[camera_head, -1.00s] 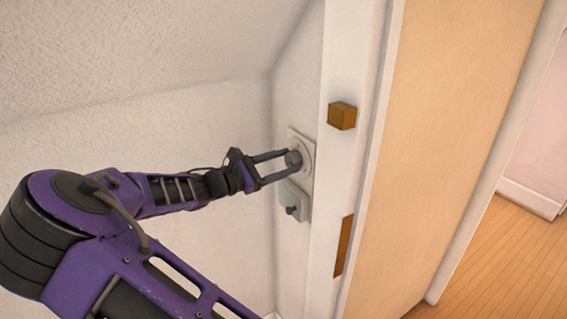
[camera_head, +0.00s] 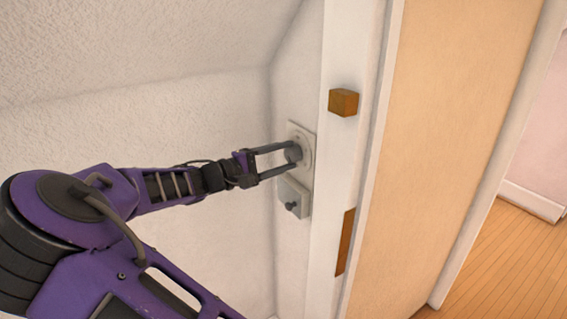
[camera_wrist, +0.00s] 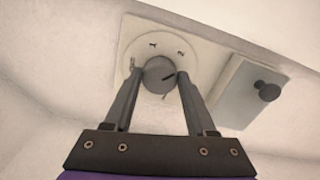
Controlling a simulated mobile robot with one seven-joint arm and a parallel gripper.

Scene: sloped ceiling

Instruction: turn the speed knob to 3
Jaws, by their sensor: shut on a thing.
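The speed knob (camera_head: 293,152) is a round grey dial on a pale square plate (camera_head: 308,138) on the wall. My gripper (camera_head: 293,155) reaches it from the left, with one finger on each side of the knob, shut on it. In the wrist view, the knob (camera_wrist: 159,73) sits between the two fingertips (camera_wrist: 160,75). A dark pointer line on the knob slants toward its upper right. Small marks are printed on the plate (camera_wrist: 208,60) around the knob; a 1 and a 2 seem to show above it, and the others are too small to read surely.
A second grey plate with a small dark knob (camera_head: 292,207) sits just below; in the wrist view it is at the right (camera_wrist: 267,90). A white door frame (camera_head: 341,70) with brown blocks (camera_head: 343,102) stands close on the right. Pale wall and sloped ceiling lie to the left.

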